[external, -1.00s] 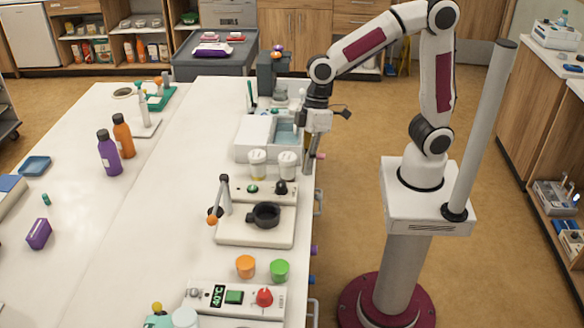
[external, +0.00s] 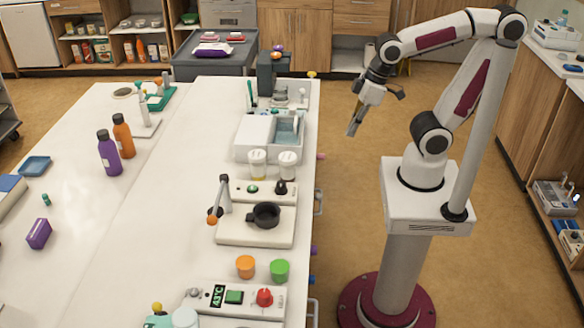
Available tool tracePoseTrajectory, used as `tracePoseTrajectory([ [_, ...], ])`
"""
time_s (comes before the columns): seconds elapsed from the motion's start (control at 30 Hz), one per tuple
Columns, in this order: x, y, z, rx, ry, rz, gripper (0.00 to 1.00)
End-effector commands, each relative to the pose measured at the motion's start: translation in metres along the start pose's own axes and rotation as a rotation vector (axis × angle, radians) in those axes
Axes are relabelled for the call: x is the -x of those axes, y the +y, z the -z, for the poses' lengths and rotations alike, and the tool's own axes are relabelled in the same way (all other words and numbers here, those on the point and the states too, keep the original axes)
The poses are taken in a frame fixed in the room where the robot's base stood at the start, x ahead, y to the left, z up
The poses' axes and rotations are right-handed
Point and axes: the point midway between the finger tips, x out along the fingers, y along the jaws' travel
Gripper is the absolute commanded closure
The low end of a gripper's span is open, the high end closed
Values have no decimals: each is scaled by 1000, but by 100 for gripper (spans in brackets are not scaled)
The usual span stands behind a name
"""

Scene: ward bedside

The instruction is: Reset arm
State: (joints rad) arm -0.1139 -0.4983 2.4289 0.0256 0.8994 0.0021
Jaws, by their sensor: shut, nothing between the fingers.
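My arm stands on its white pedestal at the right, with the elbow folded back high at the upper right. My gripper (external: 353,129) hangs in the air to the right of the white table (external: 150,210), over the brown floor, and points down and slightly left. Its fingers are together with nothing between them. It touches nothing.
On the table's right side stand a white device with a basin (external: 268,135), two lidded jars (external: 272,163), a stand with a black bowl (external: 266,215), orange and green cups (external: 262,268) and a display unit (external: 235,298). Floor between table and pedestal is clear.

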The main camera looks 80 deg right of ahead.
Motion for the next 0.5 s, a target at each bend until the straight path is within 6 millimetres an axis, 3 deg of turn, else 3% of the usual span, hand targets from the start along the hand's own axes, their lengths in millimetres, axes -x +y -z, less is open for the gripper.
tracePoseTrajectory([
  [0.23,16,18,-21,-32,82,-40,100],
  [0.5,36,27,-23,-72,171,-57,100],
])
